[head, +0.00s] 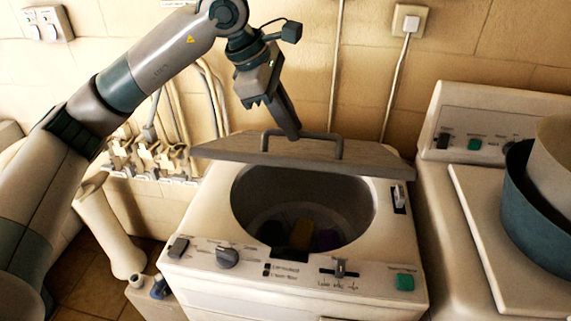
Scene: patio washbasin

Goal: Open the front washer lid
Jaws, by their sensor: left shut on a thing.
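The front washer (200,220) stands in the middle of the head view. Its lid (225,151) is raised at the back of the drum opening and tilted, with a grey handle (342,148) along its upper side. The round drum (290,222) is uncovered and holds several coloured items that are hard to make out. My left gripper (291,132) points down at the left end of the lid handle and is shut on the handle. My right gripper is not in view.
A second white machine (470,190) stands close on the right with a blue basin (530,205) on it. Taps and pipes (150,158) line the wall on the left. A wall socket (409,21) with a cable is behind.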

